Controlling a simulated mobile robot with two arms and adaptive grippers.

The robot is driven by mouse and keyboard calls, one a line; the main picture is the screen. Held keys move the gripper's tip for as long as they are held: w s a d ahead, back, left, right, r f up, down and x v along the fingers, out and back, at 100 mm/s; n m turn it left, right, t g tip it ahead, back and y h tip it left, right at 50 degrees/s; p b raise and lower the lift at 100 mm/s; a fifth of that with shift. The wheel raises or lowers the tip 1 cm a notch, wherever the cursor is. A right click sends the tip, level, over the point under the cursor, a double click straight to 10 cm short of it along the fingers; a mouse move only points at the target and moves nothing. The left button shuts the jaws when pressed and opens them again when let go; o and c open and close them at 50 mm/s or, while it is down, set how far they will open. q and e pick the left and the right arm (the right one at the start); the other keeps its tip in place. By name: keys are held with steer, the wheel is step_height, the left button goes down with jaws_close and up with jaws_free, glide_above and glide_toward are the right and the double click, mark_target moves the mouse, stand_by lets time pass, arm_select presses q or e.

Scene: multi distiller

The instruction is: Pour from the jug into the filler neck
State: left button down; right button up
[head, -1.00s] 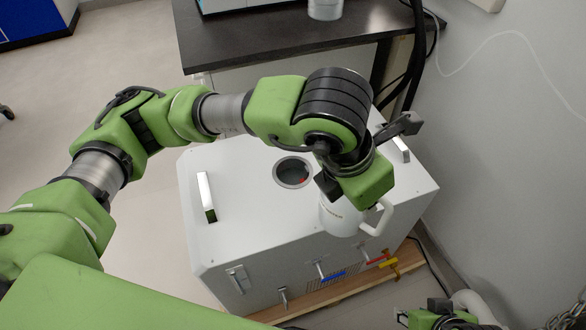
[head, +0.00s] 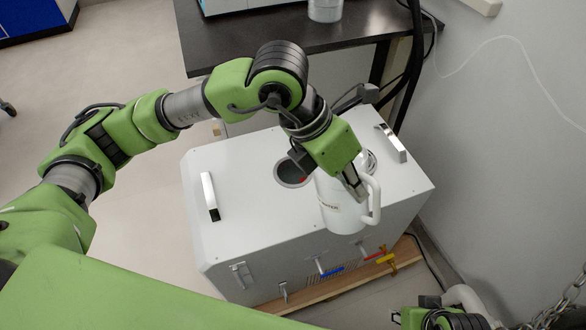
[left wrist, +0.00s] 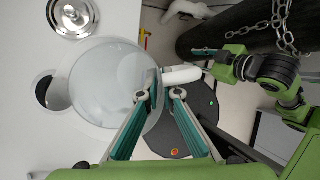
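The white jug (head: 338,210) is held by its handle, above the front right part of the white distiller box (head: 245,230). My left gripper (head: 358,190) is shut on the handle, which also shows at the fingertips in the left wrist view (left wrist: 182,75). The jug looks about upright, and its wide round top (left wrist: 112,85) fills the middle of that view. The filler neck (head: 290,173) is a dark round opening with something red inside, left of the jug and partly behind my left wrist. My right gripper (head: 430,318) is low at the right; its fingers are unclear.
A metal lid (left wrist: 72,14) lies on the box top beyond the jug. Metal handles (head: 209,196) stand up at both sides of the box. Blue, red and yellow valves (head: 386,258) stick out in front. A dark table (head: 270,35) is behind, a wall at right.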

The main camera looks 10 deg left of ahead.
arm_select(q)
steer(key=shift+w+a+r, duration=0.15)
steer(key=shift+w+r, duration=0.05)
arm_select(e)
steer(key=shift+f, duration=0.25)
arm_select(q)
steer(key=shift+w+a+r+g+h, duration=0.15)
steer(key=shift+w+a+g+h, duration=0.3)
steer(key=shift+h, duration=0.25)
arm_select(e)
steer(key=shift+r, duration=0.1)
arm_select(q)
steer(key=shift+w+a+n+h, duration=0.15)
steer(key=shift+a+n+h, duration=0.15)
arm_select(e)
steer(key=shift+r, duration=0.45)
arm_select(q)
steer(key=shift+w+a+g, duration=0.1)
steer(key=shift+a+g, duration=0.05)
steer(key=shift+g, duration=0.1)
arm_select(e)
steer(key=shift+s+r, duration=0.2)
steer(key=shift+s, duration=0.05)
arm_select(q)
steer(key=shift+w+a+r+h+b, duration=0.1)
steer(key=shift+w+a+h+b, duration=0.05)
steer(key=shift+h+b, duration=0.2)
arm_select(e)
steer(key=shift+s+r, duration=0.15)
steer(key=shift+r, duration=0.2)
